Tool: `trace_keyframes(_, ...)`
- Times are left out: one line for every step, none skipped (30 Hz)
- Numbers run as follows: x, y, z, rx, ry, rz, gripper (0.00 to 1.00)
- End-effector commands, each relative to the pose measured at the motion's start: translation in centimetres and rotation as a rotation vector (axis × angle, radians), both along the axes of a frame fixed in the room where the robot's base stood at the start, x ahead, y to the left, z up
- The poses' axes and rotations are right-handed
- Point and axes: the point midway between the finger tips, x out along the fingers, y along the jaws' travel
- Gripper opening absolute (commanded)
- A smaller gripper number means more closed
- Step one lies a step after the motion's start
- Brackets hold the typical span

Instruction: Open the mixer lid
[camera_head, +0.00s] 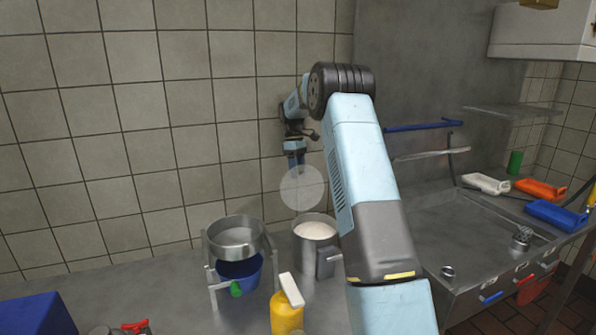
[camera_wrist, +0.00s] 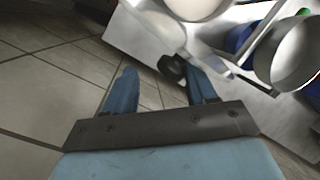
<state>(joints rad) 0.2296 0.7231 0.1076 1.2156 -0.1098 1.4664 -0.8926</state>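The mixer (camera_head: 318,258) is a metal pot with white contents on the steel counter. Its pale, see-through round lid (camera_head: 302,188) stands upright at the pot's back rim, raised off the opening. My gripper (camera_head: 295,158) is behind and just above the lid, near the tiled wall. In the wrist view my two blue fingers (camera_wrist: 161,72) are spread apart. A dark round knob (camera_wrist: 172,68) shows between them, nearer the right finger; I cannot tell whether it touches. The pot's white contents (camera_wrist: 195,6) show at the top of the wrist view.
A metal bowl on a stand (camera_head: 235,237), with a blue bucket (camera_head: 240,271) below, is left of the mixer. A yellow bottle (camera_head: 286,314) stands in front. A sink (camera_head: 450,230) is at right. The tiled wall (camera_head: 220,130) is close behind my gripper.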

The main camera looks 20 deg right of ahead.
Motion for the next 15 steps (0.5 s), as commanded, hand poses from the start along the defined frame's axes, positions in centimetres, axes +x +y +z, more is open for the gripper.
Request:
trace_keyframes(-0.4, -0.5, -1.3, -0.003, 0.022, -0.002, 0.55)
trace_keyframes(-0.4, -0.4, -1.2, -0.002, 0.023, -0.003, 0.57)
trace_keyframes(-0.4, -0.4, -1.2, -0.002, 0.023, -0.003, 0.57)
trace_keyframes(-0.4, -0.4, -1.2, -0.002, 0.023, -0.002, 0.57)
trace_keyframes(-0.4, -0.3, -1.2, -0.001, 0.022, -0.002, 0.57)
trace_keyframes(-0.4, -0.3, -1.2, 0.000, 0.023, -0.001, 0.57)
trace_keyframes(-0.4, -0.3, -1.2, 0.000, 0.023, -0.001, 0.57)
trace_keyframes(-0.4, -0.2, -1.2, 0.000, 0.023, -0.001, 0.57)
trace_keyframes(-0.4, -0.2, -1.2, 0.000, 0.023, 0.000, 0.57)
trace_keyframes(-0.4, -0.2, -1.1, 0.001, 0.022, 0.000, 0.57)
trace_keyframes(-0.3, -0.2, -1.0, 0.001, 0.022, 0.000, 0.57)
trace_keyframes(-0.4, -0.2, -0.8, 0.001, 0.021, 0.000, 0.57)
trace_keyframes(-0.3, -0.1, -0.6, 0.000, 0.020, 0.000, 0.57)
trace_keyframes(-0.3, -0.1, -0.3, 0.001, 0.019, 0.000, 0.57)
trace_keyframes(-0.3, -0.2, 0.3, -0.001, 0.018, -0.001, 0.57)
